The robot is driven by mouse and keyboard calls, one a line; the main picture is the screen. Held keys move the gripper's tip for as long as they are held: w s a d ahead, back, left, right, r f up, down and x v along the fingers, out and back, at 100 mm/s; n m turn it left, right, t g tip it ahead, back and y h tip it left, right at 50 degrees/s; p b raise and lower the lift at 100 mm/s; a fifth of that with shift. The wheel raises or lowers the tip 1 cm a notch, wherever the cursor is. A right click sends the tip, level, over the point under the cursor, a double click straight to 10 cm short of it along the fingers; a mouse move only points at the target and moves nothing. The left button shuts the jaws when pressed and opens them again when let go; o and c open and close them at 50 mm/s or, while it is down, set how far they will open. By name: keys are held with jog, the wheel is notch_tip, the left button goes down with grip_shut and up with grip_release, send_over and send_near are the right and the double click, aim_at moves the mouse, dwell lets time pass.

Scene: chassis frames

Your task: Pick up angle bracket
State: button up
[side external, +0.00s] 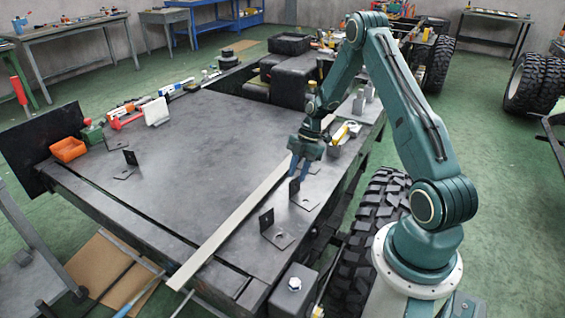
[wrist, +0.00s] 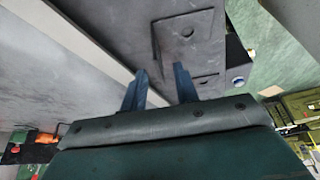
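A black angle bracket (side external: 306,198) sits on the dark chassis deck, its base flat and its upright plate standing. My gripper (side external: 300,172) is just above it, with blue fingers pointing down, apart and empty. In the wrist view the two fingers of my gripper (wrist: 160,88) are spread, and a dark bracket plate with a hole (wrist: 188,38) lies beyond their tips. Whether the fingers touch the bracket cannot be told. A second angle bracket (side external: 279,236) stands nearer the front, and a third (side external: 127,168) stands at the left of the deck.
A long pale metal strip (side external: 228,227) lies across the deck beside the brackets. An orange bin (side external: 68,150) and hand tools line the left edge. Black blocks (side external: 293,82) stand at the back. The middle of the deck (side external: 205,140) is clear.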

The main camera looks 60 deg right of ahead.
aim_at(293, 195)
jog(key=shift+a+f, duration=0.1)
jog(key=shift+f, duration=0.05)
jog(key=shift+x, duration=2.5)
jog(key=shift+w, duration=0.1)
jog(key=shift+c, duration=0.2)
grip_shut()
